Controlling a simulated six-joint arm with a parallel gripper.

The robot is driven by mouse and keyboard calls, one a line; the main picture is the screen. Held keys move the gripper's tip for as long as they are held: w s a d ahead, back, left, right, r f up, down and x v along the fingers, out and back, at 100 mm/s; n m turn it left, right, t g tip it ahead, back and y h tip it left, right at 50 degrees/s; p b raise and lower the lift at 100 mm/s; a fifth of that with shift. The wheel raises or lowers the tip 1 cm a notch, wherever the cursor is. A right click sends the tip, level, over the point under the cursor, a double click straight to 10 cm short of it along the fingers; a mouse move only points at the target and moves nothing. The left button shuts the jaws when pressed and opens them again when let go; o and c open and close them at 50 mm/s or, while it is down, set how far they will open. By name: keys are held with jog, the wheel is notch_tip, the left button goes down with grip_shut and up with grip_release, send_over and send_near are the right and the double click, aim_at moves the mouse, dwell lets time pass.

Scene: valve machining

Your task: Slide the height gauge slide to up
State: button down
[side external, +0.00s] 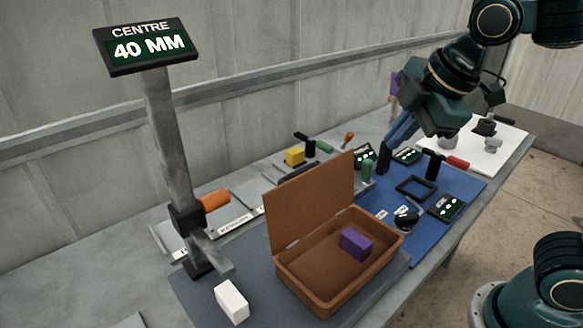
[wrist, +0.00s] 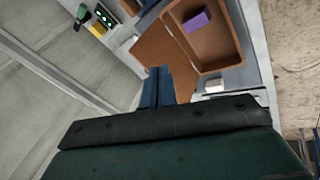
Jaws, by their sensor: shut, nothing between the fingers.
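The height gauge (side external: 165,130) is a grey upright column at the left of the side view, topped by a sign reading "CENTRE 40 MM". Its dark slide (side external: 187,218), with an orange handle (side external: 215,200), sits low on the column just above the base. My gripper (side external: 385,168) is shut and empty, pointing down over the back of the blue mat, well to the right of the gauge and apart from it. Its blue fingers (wrist: 158,72) show in the wrist view. I cannot make out the gauge there.
An open brown box (side external: 335,292) with its lid up stands between gauge and gripper, holding a purple block (side external: 355,243). A white block (side external: 231,301) lies before the gauge. The blue mat (side external: 455,185) carries several small fixtures and displays. A yellow block (side external: 294,156) sits behind.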

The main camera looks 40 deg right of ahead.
jog(key=w+a+f+n, duration=0.2)
jog(key=w+a+n, duration=0.3)
jog(key=a+n, duration=0.6)
jog(key=w+a+f+n, duration=0.2)
jog(key=w+a+n, duration=0.4)
jog(key=a+n, duration=0.6)
jog(key=shift+w+f, duration=0.25)
jog(key=shift+w, duration=0.05)
jog(key=shift+d, duration=0.1)
jog(key=x, duration=1)
jog(key=shift+w+d+r, duration=0.1)
jog(key=shift+w+r, duration=0.05)
jog(key=shift+r, duration=0.05)
notch_tip(320, 180, up, 17)
jog(key=shift+w+f, duration=0.1)
jog(key=shift+f, duration=0.05)
